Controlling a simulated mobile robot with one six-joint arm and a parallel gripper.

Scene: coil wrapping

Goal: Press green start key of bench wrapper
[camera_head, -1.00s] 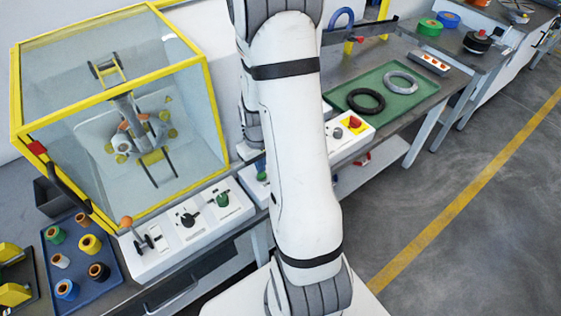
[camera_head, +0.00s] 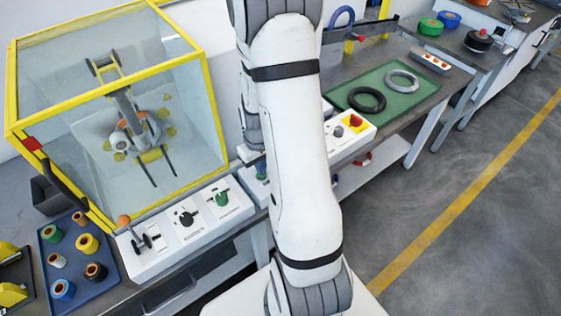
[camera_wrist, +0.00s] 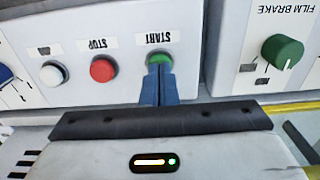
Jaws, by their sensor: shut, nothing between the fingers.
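The bench wrapper (camera_head: 207,120) stands on the left in the head view, a yellow-framed clear guard around its coil ring. In the wrist view the green start key (camera_wrist: 159,55) is on a white panel under an upside-down START label. My gripper (camera_wrist: 160,72) has its two blue fingers shut together with nothing between them. Their tips overlap the lower edge of the green key. I cannot tell whether they touch it or how far it is pressed. In the head view my arm hides the gripper and the key.
Beside the start key are a red STOP key (camera_wrist: 103,70) and a white button (camera_wrist: 53,74). A green FILM BRAKE knob (camera_wrist: 283,52) is on the right. In the head view, a blue tray (camera_head: 100,278) holds several spools and a green tray (camera_head: 415,101) holds two rings.

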